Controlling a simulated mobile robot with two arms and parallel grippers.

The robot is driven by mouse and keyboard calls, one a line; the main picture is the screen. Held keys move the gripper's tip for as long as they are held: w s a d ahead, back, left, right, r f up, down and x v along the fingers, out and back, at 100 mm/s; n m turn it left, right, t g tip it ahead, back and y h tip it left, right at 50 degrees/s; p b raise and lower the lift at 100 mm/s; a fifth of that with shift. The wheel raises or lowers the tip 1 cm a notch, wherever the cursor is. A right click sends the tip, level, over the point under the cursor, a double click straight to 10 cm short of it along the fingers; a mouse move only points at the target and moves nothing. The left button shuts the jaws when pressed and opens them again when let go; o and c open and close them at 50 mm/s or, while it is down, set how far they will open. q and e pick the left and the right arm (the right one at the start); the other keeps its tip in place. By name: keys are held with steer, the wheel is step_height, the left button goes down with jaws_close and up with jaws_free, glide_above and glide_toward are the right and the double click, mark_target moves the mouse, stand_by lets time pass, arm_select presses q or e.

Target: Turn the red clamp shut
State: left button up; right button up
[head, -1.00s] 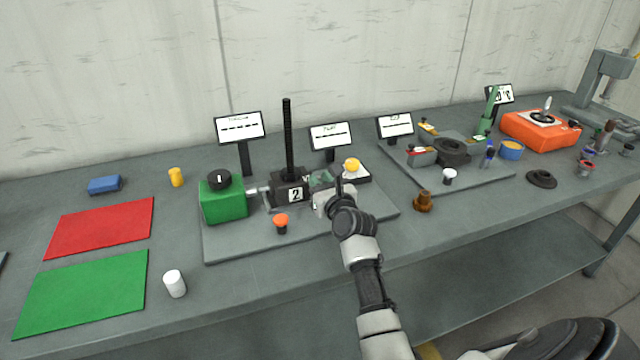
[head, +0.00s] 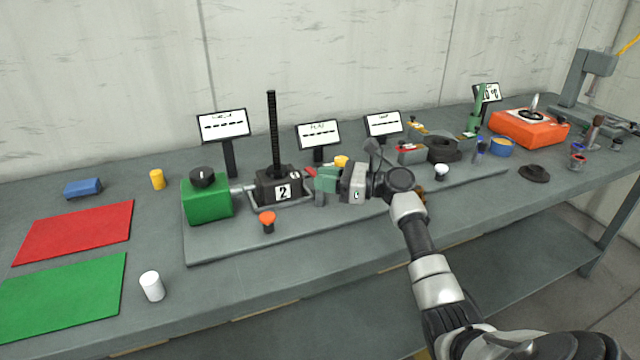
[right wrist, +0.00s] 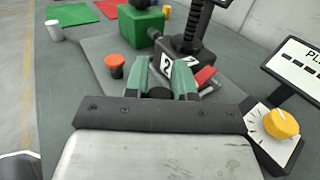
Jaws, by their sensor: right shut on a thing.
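A red part (head: 310,171), which looks like the red clamp, shows at the right side of the black jack block (head: 277,186) labelled 2. In the right wrist view the red part (right wrist: 204,76) lies just right of my right finger, partly covered. My right gripper (head: 325,181) reaches in from the right with green fingers (right wrist: 168,76), low beside the block. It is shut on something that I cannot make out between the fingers. A black threaded column (head: 272,130) stands up from the block. My left gripper is not in view.
A green box (head: 207,200) with a black knob stands left of the block. An orange knob (head: 267,221) stands in front. A yellow dial (right wrist: 283,123) and sign stands are close behind my right gripper. The table front edge is clear.

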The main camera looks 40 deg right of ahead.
steer(key=n+g+y, duration=0.1)
steer(key=d+n+g+y+b, duration=0.1)
steer(key=n+g+y, duration=0.1)
steer(key=shift+s+d+f+g, duration=0.1)
steer(key=shift+g, duration=0.2)
steer(key=shift+d+n+g+y+b, duration=0.2)
steer(key=shift+n+g+y+b, duration=0.35)
steer(key=shift+g, duration=0.4)
steer(key=shift+d+n+g+y+b, duration=0.3)
steer(key=shift+n+g+b, duration=0.5)
steer(key=shift+g, duration=0.2)
steer(key=shift+d+n+g+y+b, duration=0.15)
steer(key=shift+n+g+y+b, duration=0.4)
steer(key=shift+g, duration=0.4)
steer(key=o, duration=0.9)
